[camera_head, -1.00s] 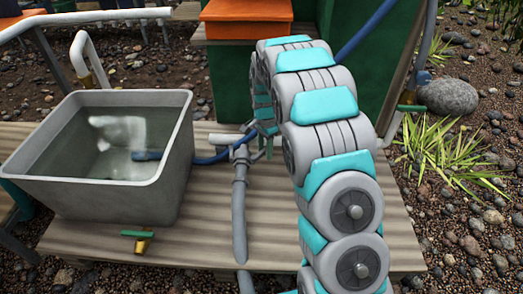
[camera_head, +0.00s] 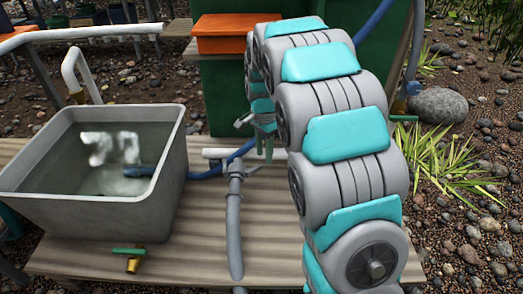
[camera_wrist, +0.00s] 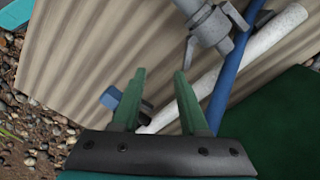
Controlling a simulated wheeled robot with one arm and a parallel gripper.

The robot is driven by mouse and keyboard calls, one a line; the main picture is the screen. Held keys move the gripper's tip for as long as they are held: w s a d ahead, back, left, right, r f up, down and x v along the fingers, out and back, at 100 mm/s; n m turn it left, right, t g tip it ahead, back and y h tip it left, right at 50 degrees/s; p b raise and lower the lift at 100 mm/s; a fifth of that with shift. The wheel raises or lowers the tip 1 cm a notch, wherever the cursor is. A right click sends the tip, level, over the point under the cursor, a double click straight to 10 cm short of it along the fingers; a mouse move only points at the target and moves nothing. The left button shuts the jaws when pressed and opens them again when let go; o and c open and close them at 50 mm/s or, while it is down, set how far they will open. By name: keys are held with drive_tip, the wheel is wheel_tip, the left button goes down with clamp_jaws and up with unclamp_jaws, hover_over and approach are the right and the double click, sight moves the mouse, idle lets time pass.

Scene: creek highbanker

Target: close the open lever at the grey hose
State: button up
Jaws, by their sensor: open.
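The grey hose (camera_head: 234,235) lies along the corrugated deck, with a grey pipe fitting (camera_head: 235,170) at its far end. In the wrist view the fitting (camera_wrist: 208,27) is at the upper right, and a thin grey strip (camera_wrist: 189,50), which looks like its lever, sticks out toward my fingers. My gripper (camera_wrist: 158,72) is open and empty, its two green fingers apart. The strip's end lies just beyond the right fingertip in the picture; I cannot tell if they touch. In the head view my gripper (camera_head: 264,150) hangs a little right of and beyond the fitting.
A grey water basin (camera_head: 110,198) stands at left, with a green-handled brass valve (camera_head: 131,254) in front. A blue hose (camera_head: 205,173) and white pipe (camera_wrist: 275,32) run near the fitting. An orange box (camera_head: 222,34) is behind.

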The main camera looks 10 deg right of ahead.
drive_tip(key=s+r+n+b, duration=0.1)
drive_tip(key=s+r+n, duration=0.1)
drive_tip(key=s, duration=0.7)
drive_tip(key=s+r+n+b, duration=0.1)
drive_tip(key=s+n, duration=0.3)
drive_tip(key=s, duration=0.6)
drive_tip(key=shift+s+a+r+n+g, duration=0.2)
drive_tip(key=shift+a+r+n+g, duration=0.25)
drive_tip(key=shift+r, duration=0.1)
